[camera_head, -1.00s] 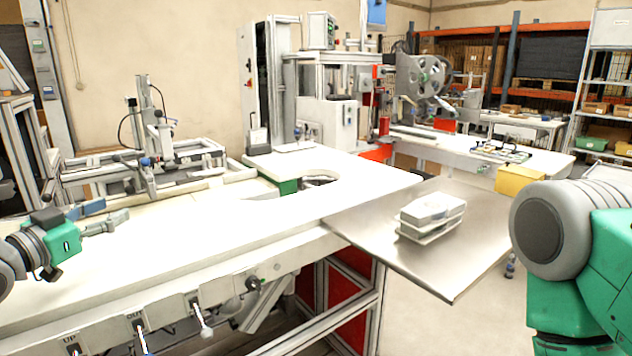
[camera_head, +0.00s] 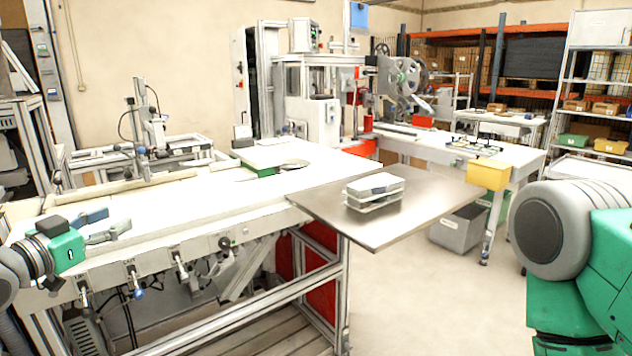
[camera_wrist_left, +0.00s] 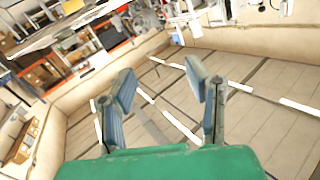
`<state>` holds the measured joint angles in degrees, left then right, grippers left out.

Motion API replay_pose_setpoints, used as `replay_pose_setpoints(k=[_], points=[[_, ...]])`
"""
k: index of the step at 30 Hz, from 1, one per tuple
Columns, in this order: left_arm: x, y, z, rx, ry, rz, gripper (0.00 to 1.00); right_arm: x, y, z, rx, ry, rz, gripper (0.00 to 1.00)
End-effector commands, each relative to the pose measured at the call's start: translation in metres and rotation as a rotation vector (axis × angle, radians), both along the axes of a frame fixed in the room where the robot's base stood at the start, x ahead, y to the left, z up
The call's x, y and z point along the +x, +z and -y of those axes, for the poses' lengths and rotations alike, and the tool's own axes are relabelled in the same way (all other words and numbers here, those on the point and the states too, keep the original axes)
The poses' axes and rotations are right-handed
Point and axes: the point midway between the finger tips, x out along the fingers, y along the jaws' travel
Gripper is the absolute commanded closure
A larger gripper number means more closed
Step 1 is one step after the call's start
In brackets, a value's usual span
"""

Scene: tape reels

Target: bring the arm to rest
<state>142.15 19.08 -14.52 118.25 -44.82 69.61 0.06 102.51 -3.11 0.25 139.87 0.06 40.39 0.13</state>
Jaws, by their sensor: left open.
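My left gripper (camera_head: 108,226) is at the left of the head view, in front of the white worktable (camera_head: 190,200) near its left part. Its two blue-grey fingers are apart with nothing between them. In the left wrist view the same gripper (camera_wrist_left: 162,95) shows open and empty, with the room behind it seen at a tilt. A green and grey part of my right arm fills the right edge of the head view. My right gripper is not in view.
A metal plate (camera_head: 430,212) juts from the table's right side and carries a stack of white trays (camera_head: 374,190). A yellow bin (camera_head: 488,175) is on the far bench, with a grey crate (camera_head: 459,228) below. Machines stand behind the table. Floor at the right is clear.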

Motion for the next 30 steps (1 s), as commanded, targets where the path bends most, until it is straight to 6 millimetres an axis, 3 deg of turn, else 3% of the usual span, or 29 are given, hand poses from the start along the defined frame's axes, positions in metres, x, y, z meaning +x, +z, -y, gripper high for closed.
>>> replay_pose_setpoints(k=[11,17,20,23,27,30], points=[[-0.02,-0.088,0.024,-0.008,0.057,-0.231,0.56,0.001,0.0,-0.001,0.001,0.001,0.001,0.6],[-0.052,-0.162,0.045,-0.002,0.109,-0.442,0.56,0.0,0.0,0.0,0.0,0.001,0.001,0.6],[-0.085,-0.213,0.056,0.003,0.146,-0.596,0.56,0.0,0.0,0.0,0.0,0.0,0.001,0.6],[-0.136,-0.271,0.066,0.015,0.191,-0.786,0.56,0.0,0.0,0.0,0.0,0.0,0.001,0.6],[-0.221,-0.334,0.079,0.05,0.259,-1.054,0.56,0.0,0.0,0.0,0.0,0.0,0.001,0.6],[-0.282,-0.363,0.085,0.081,0.302,-1.222,0.56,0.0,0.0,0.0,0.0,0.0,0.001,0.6]])
